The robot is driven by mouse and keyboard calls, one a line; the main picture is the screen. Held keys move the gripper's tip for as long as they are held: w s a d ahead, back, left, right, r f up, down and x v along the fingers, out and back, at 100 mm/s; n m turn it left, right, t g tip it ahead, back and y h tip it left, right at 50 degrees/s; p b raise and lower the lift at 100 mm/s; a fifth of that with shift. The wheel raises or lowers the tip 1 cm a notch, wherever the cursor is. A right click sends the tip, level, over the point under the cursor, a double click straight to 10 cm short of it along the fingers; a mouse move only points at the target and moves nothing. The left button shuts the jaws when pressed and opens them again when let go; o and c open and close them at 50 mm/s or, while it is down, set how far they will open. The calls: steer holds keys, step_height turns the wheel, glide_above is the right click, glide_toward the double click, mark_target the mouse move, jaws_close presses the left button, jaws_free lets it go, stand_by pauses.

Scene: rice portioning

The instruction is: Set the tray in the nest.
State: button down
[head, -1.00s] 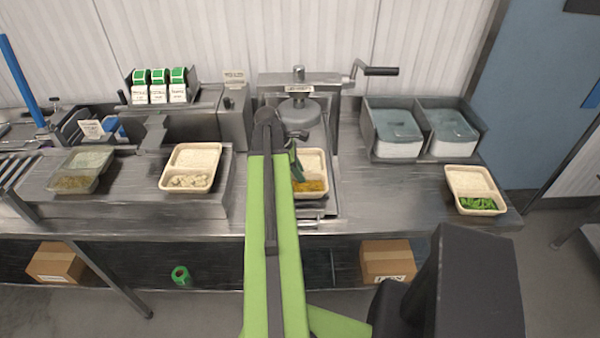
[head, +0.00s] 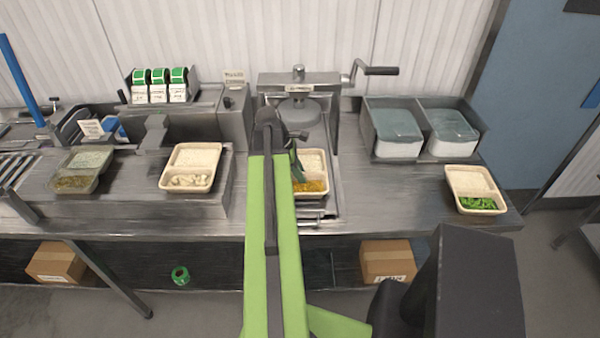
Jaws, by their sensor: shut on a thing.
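A cream tray (head: 314,163) with rice in the back compartment and a yellow-orange filling in the front one is at the press station in the middle of the bench. My gripper (head: 297,172) is at the tray's left side, shut on it. My green arm hides the tray's left part and most of the gripper's fingers. The nest (head: 331,208) appears to be the metal slide bed below the press; its inside is hidden by the tray and my arm. I cannot tell whether the tray rests in it or is held just above.
The press with its crank handle (head: 375,71) stands behind the tray. A tray with white pieces (head: 193,160) is to the left, a sealed tray (head: 82,170) farther left. A tray with greens (head: 473,185) is at the right end. Lidded bins (head: 399,140) stand back right.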

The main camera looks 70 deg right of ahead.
steer(key=shift+f+b, duration=0.4)
stand_by(0.8)
steer(key=c, duration=1.2)
jaws_free()
steer(key=shift+o, duration=0.2)
steer(key=o, duration=0.5)
steer(key=shift+r, duration=0.15)
step_height(320, 180, up, 8)
steer(key=p, duration=0.8)
